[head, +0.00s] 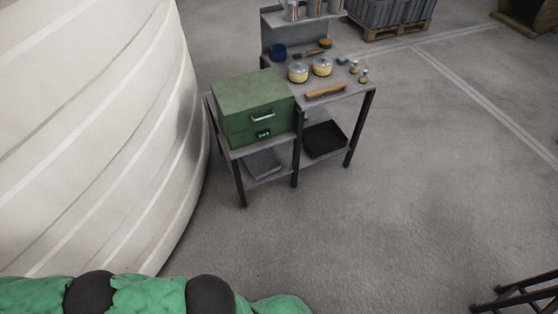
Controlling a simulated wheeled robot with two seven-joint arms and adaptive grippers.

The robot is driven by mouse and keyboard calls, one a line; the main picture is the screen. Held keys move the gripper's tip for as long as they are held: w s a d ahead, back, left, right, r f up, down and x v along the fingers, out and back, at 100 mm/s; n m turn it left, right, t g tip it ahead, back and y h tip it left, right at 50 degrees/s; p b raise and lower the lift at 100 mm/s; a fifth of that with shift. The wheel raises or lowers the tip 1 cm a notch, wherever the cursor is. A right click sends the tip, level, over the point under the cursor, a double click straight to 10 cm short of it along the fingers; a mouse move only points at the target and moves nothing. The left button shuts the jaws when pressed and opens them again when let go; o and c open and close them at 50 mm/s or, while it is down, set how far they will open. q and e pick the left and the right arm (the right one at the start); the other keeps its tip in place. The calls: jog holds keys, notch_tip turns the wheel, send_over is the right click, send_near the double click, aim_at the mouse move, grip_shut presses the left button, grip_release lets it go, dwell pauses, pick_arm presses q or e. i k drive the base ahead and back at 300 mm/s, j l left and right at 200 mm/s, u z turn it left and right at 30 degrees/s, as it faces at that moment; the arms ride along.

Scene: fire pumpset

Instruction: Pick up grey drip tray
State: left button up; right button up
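A flat grey tray (264,165), which looks like the drip tray, lies on the lower shelf of the workbench, at the left. The green box above and the bench legs partly hide it. A black tray (324,140) lies on the lower shelf to its right, beyond a dark leg. Green and black links of my arm cross the bottom left of the head view. Neither of my grippers shows.
The workbench (350,92) carries a green box (252,105), yellow-banded tins (298,73) and a wooden-handled tool (326,91). A large white ribbed tank (100,130) stands close on the left. Dark metal steps or frame (520,296) stand bottom right. Floor before the bench is clear.

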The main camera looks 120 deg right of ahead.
aim_at(262, 163)
jog(key=z, duration=3.75)
